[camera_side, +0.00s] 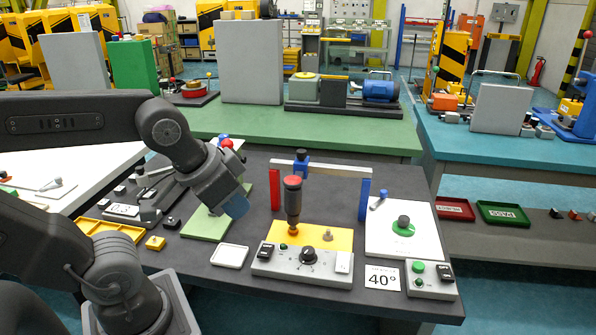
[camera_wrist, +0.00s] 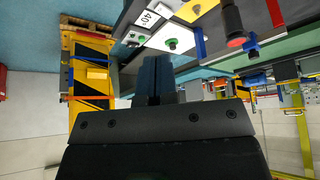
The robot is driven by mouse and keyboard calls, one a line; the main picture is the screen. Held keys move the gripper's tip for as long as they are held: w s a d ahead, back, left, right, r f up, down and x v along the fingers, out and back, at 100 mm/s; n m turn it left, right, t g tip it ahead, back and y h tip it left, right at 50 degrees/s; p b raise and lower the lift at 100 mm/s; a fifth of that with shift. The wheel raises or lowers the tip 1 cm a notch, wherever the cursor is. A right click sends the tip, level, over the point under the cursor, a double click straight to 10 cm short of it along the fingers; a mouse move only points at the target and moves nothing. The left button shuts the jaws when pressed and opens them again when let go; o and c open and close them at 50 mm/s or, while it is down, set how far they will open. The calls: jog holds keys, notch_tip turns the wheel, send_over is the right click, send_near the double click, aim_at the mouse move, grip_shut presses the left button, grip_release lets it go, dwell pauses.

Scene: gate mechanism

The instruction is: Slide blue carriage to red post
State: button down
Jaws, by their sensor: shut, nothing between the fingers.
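The gate has a red post (camera_side: 275,190) on the left and a blue post (camera_side: 365,200) on the right, joined by a pale beam (camera_side: 335,171). The blue carriage (camera_side: 302,160) with a dark knob sits on the beam, apart from both posts and nearer the red one. My gripper (camera_side: 238,206) is shut and empty, left of the red post and pointing down and to the right. In the wrist view its dark blue fingers (camera_wrist: 154,70) are together. That view also shows the blue post (camera_wrist: 200,42) and the red post (camera_wrist: 275,12) at upper right.
A dark plunger with a red top (camera_side: 292,205) stands in front of the gate by a yellow plate (camera_side: 340,238). A green board (camera_side: 205,224) lies under my gripper. A control box (camera_side: 305,264) and a white tray (camera_side: 230,256) are at the front. A white board (camera_side: 405,232) lies right.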

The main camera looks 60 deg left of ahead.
jog(key=c, duration=1.8)
grip_release()
jog(key=shift+o, duration=0.6)
jog(key=shift+w+r, duration=0.15)
jog(key=shift+r, duration=0.05)
jog(key=o, duration=0.6)
jog(key=w+a+r+g, duration=0.1)
jog(key=w+a+r, duration=0.2)
jog(key=w+r, duration=0.3)
jog(key=w, duration=0.3)
jog(key=shift+w+a+r+y, duration=0.15)
jog(key=shift+a+r+y, duration=0.15)
jog(key=shift+a, duration=0.1)
jog(key=shift+o, duration=1.4)
jog(key=w+a+r+g, duration=0.1)
jog(key=w+a+r, duration=0.1)
jog(key=w+a, duration=0.3)
jog(key=w, duration=0.4)
jog(key=shift+a+r+g, duration=0.3)
jog(key=shift+a+g, duration=0.1)
jog(key=g, duration=0.3)
send_over(301, 151)
notch_tip(301, 151, down, 7)
notch_tip(301, 151, down, 13)
jog(key=shift+w+f, duration=0.15)
jog(key=shift+f, duration=0.05)
grip_shut()
